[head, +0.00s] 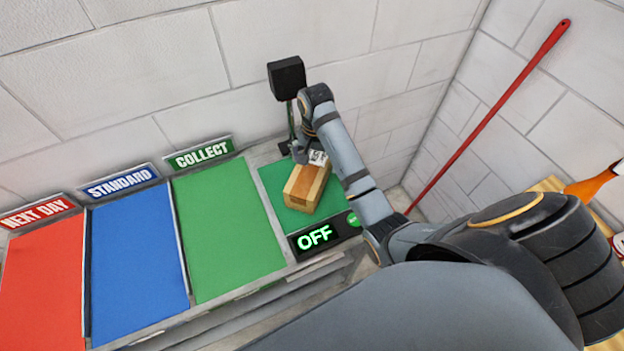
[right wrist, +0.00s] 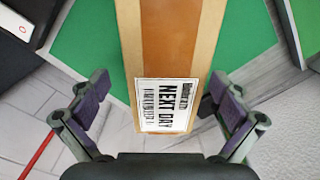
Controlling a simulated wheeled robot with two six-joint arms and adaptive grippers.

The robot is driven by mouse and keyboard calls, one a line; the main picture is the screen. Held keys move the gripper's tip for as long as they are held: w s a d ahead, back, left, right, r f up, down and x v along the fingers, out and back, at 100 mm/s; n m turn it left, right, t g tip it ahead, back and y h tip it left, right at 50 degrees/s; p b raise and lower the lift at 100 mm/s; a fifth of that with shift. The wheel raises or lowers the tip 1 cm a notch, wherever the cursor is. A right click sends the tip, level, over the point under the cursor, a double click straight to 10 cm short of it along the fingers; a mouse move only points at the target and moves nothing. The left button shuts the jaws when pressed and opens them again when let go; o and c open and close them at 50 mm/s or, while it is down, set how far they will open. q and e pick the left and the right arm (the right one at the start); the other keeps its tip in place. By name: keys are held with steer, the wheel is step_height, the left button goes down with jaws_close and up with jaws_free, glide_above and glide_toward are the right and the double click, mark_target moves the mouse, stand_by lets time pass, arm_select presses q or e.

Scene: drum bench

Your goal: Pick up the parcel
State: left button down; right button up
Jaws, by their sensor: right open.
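In the right wrist view the parcel (right wrist: 208,30) carries a white label (right wrist: 167,105) reading NEXT DAY, at the end nearest the gripper. My right gripper (head: 306,154) is at the parcel's far end. In the right wrist view its open fingers (right wrist: 160,100) stand one on each side of the labelled end, with gaps visible; I cannot tell their height against the box. My left gripper is not in view.
Red NEXT DAY (head: 42,285), blue STANDARD (head: 137,255) and green COLLECT (head: 225,230) areas lie to the left. A display reading OFF (head: 316,237) fronts the pad. A black box on a post (head: 287,78) stands behind it. A red pole (head: 490,115) leans at the right wall.

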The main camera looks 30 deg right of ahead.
steer(key=shift+w+f, duration=0.35)
steer(key=shift+f, duration=0.2)
steer(key=f+b, duration=0.3)
steer(key=shift+s+a+f, duration=0.2)
steer(key=shift+s+a, duration=0.15)
steer(key=shift+a, duration=0.05)
steer(key=shift+f, duration=0.35)
steer(key=shift+w+f, duration=0.2)
steer(key=shift+f, duration=0.2)
steer(key=shift+s, duration=0.1)
steer(key=c, duration=0.4)
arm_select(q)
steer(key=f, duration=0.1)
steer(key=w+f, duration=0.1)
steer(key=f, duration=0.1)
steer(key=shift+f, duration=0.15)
arm_select(e)
steer(key=shift+r, duration=0.1)
steer(key=c, duration=1.3)
